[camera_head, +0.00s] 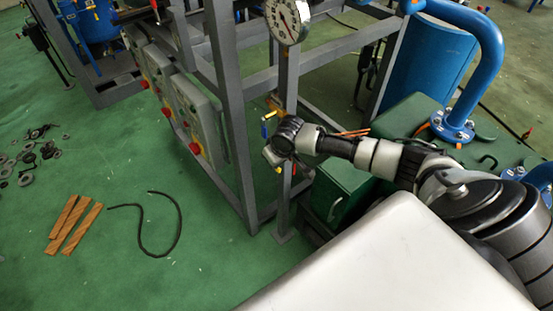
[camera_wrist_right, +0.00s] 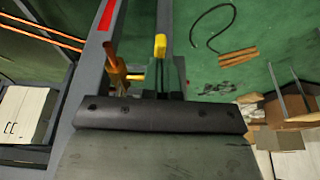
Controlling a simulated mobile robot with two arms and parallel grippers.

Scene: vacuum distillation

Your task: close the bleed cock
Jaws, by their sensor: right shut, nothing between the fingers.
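The bleed cock is a small brass fitting on the grey frame post under the round gauge (camera_head: 288,20). A yellow handle (camera_head: 269,114) shows there in the head view, with a small blue part (camera_head: 264,131) just below it. In the right wrist view a brass fitting (camera_wrist_right: 117,68) stands left of my fingers, and a yellow tip (camera_wrist_right: 160,46) shows just beyond them. My right gripper (camera_head: 270,153) is beside the post, just below the blue part. Its fingers (camera_wrist_right: 168,76) are shut and empty; I cannot tell whether they touch the yellow tip. My left gripper is out of view.
The grey frame post (camera_head: 287,185) stands close to my right gripper. Copper rods (camera_wrist_right: 45,30) run left of it in the wrist view. Grey boxes with red knobs (camera_head: 190,115) hang on the frame. A black hose (camera_head: 177,220) and wooden strips (camera_head: 72,225) lie on the open green floor.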

